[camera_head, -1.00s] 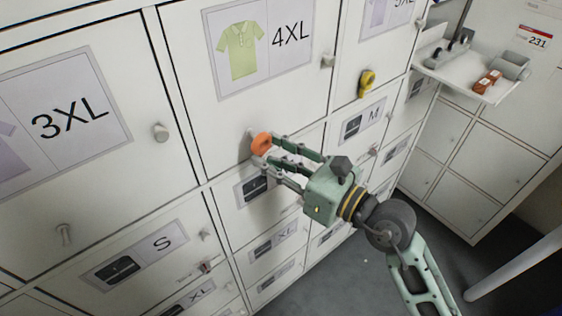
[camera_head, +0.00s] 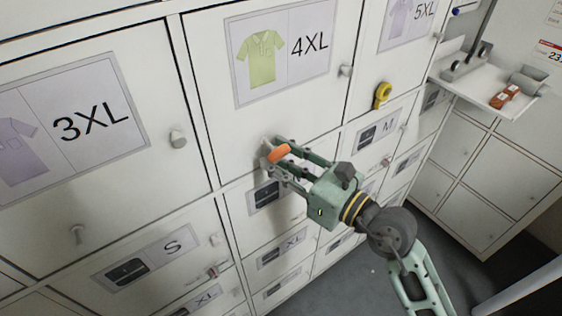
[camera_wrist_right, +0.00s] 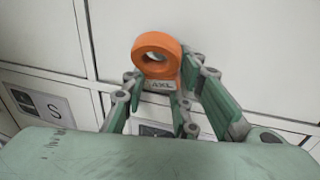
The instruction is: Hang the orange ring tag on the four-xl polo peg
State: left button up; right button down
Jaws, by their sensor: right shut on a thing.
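The orange ring tag (camera_head: 279,152) is held at the fingertips of my right gripper (camera_head: 277,164), in front of the lower part of the 4XL polo door (camera_head: 240,128). The right wrist view shows the ring (camera_wrist_right: 157,55) with its open hole and a small plate below, gripped between the fingers (camera_wrist_right: 162,84). A grey piece that looks like the 4XL polo peg (camera_head: 266,146) shows just left of the ring. It is mostly hidden, and I cannot tell whether the ring is around it. My left gripper is not in view.
A yellow ring tag (camera_head: 383,95) hangs below the 5XL picture. The 4XL door knob (camera_head: 346,70), 3XL knob (camera_head: 178,137) and a bare peg (camera_head: 77,233) stick out. A shelf (camera_head: 460,82) with small items juts out at right.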

jog(key=c, duration=1.8)
grip_release()
jog(key=shift+w+r, duration=0.15)
jog(key=o, duration=0.5)
jog(key=shift+w+a+f, duration=0.15)
jog(key=shift+w+f, duration=0.1)
jog(key=shift+w, duration=0.05)
jog(key=shift+s, duration=0.1)
jog(key=shift+s, duration=0.1)
